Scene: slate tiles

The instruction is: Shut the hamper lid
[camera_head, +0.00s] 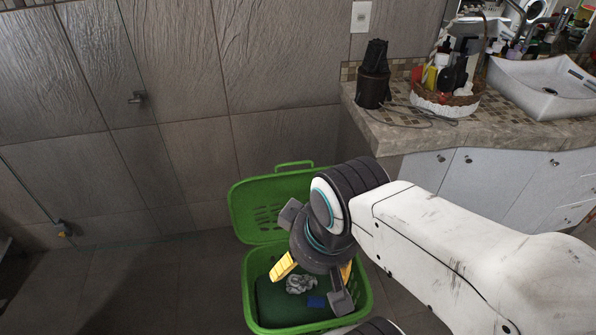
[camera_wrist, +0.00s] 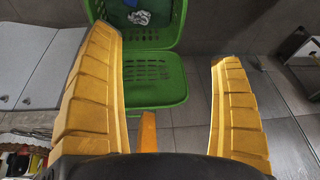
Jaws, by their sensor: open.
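The green hamper (camera_head: 365,296) stands on the floor with its top open. Its slotted green lid (camera_head: 243,213) is hinged at the back and swung up and away from the opening, with a handle loop on its far edge. Part of the lid is hidden behind my arm. The lid also shows in the wrist view (camera_wrist: 155,92), below the hamper's opening. My gripper (camera_head: 315,268) hangs over the hamper with its yellow fingers spread and nothing between them. In the wrist view the fingers frame the lid, apart from it.
A crumpled grey cloth (camera_head: 300,284) and a blue piece (camera_head: 317,301) lie inside the hamper. A stone counter (camera_head: 440,134) with a basket (camera_head: 445,104) and sink (camera_head: 545,88) stands at right, above white cabinets (camera_head: 485,178). The tiled wall is behind; floor at left is clear.

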